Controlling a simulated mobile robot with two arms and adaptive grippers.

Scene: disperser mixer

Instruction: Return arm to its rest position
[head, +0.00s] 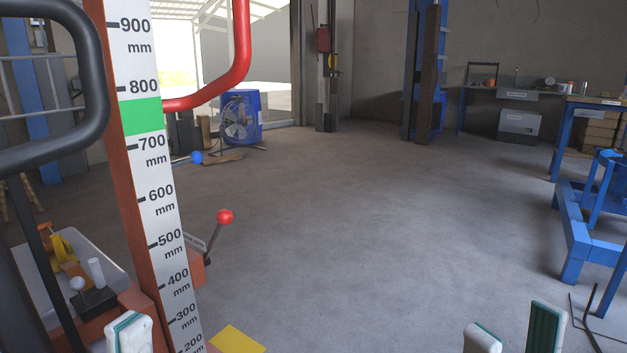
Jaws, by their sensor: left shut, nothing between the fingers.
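My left gripper (129,332) shows at the bottom left edge, cut off by the frame. Its white and green fingertips look closed together with nothing visible between them. It is in front of the orange-red machine base, near the lower end of the measuring scale. My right gripper (514,324) shows at the bottom right. Its two white and green fingertips stand apart with only floor visible between them. Most of both arms is out of view.
A white millimetre scale (161,200) with a green band stands close on the left. A red-knobbed lever (224,217), black handle frame (104,75) and red bar (241,45) are near it. A blue frame (577,235) stands right. The middle floor is clear.

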